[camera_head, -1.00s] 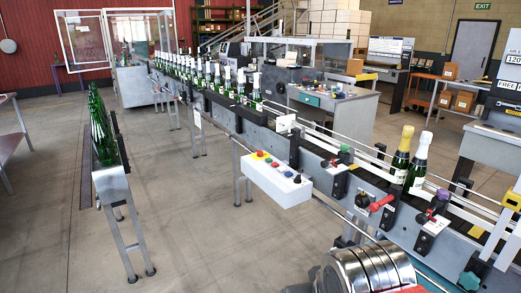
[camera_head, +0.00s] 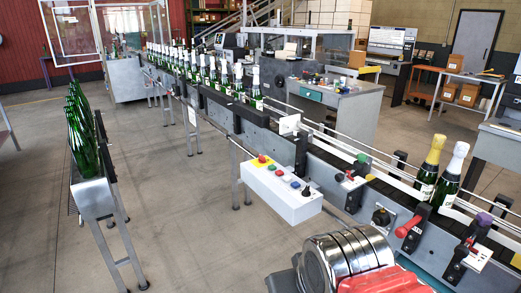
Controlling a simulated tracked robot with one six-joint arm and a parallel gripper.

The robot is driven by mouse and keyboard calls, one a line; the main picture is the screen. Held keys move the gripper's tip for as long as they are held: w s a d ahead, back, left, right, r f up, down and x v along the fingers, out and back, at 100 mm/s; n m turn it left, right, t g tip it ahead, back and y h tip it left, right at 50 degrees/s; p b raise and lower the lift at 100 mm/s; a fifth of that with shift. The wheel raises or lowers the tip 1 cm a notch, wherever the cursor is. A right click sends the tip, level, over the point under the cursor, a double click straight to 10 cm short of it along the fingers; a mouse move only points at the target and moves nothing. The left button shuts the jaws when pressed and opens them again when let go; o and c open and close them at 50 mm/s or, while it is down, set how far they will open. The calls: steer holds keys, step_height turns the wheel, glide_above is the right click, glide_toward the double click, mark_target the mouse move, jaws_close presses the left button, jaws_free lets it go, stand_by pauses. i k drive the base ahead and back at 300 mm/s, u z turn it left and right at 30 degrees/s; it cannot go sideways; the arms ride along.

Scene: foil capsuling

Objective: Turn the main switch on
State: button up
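A white control box (camera_head: 280,190) hangs on the near side of the bottling conveyor. Right of the box, the conveyor side carries a round black knob (camera_head: 380,217) and a red-handled lever (camera_head: 408,227). No label that I can read tells which is the main switch, and I cannot tell any switch's position. My gripper is not visible. A ribbed metal and red part at the bottom looks like my arm.
The conveyor (camera_head: 330,160) runs from back left to front right, carrying several bottles; a gold-topped bottle (camera_head: 428,170) and a white-topped bottle (camera_head: 450,175) stand at right. A narrow rack (camera_head: 95,198) of green bottles stands at left. The floor between rack and conveyor is clear.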

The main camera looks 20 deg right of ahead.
mark_target(262, 158)
steer(key=u, duration=0.15)
steer(key=i, duration=2.75)
steer(key=z, duration=0.2)
